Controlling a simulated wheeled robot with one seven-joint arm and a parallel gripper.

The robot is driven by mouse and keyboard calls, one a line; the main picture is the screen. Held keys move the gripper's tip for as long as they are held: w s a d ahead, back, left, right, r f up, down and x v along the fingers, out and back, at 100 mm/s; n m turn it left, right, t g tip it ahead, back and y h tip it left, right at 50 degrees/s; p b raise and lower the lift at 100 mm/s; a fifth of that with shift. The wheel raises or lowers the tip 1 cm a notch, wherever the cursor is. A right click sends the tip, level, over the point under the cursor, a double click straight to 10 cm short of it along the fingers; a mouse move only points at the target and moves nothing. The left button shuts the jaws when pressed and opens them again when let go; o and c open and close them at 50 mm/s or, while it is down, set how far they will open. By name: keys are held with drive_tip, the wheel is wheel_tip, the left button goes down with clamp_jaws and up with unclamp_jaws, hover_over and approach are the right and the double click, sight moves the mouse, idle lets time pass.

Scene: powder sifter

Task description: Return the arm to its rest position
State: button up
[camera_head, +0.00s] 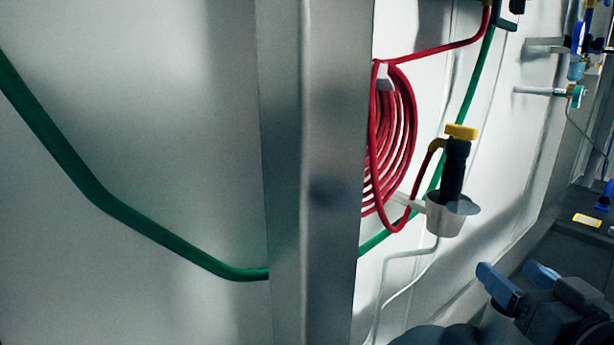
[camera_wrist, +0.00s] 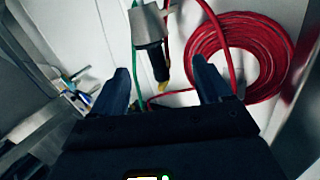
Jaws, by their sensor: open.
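My gripper (camera_head: 520,280) is at the lower right of the head view, its two blue fingers spread apart with nothing between them. In the wrist view my gripper (camera_wrist: 164,84) also shows open and empty, its fingers pointing toward the wall. A black nozzle with a yellow top (camera_head: 457,165) stands in a grey cup-shaped holder (camera_head: 446,217) on the wall, apart from the gripper. In the wrist view the nozzle (camera_wrist: 158,62) and holder (camera_wrist: 147,24) appear beyond the gap between the fingers. Most of my arm is out of view.
A coiled red hose (camera_head: 403,135) hangs on the wall and shows in the wrist view (camera_wrist: 262,45). A grey metal post (camera_head: 318,170) stands left of it. A green hose (camera_head: 125,212) crosses the wall. Valves (camera_head: 575,92) and a dark surface (camera_head: 570,245) are at right.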

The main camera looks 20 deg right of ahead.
drive_tip(key=s+a+f+g+p, duration=0.1)
drive_tip(key=s+a+f, duration=0.9)
drive_tip(key=s, duration=0.2)
drive_tip(key=s+a+n+y, duration=0.1)
drive_tip(key=s+a, duration=0.1)
drive_tip(key=s, duration=0.3)
drive_tip(key=s+a+n+y, duration=0.1)
drive_tip(key=s+a, duration=0.2)
drive_tip(key=s, duration=0.3)
drive_tip(key=s+a+n+g+y+p, duration=0.1)
drive_tip(key=s+a, duration=0.1)
drive_tip(key=s, duration=0.4)
drive_tip(key=shift+a+r, duration=0.15)
drive_tip(key=shift+a, duration=0.1)
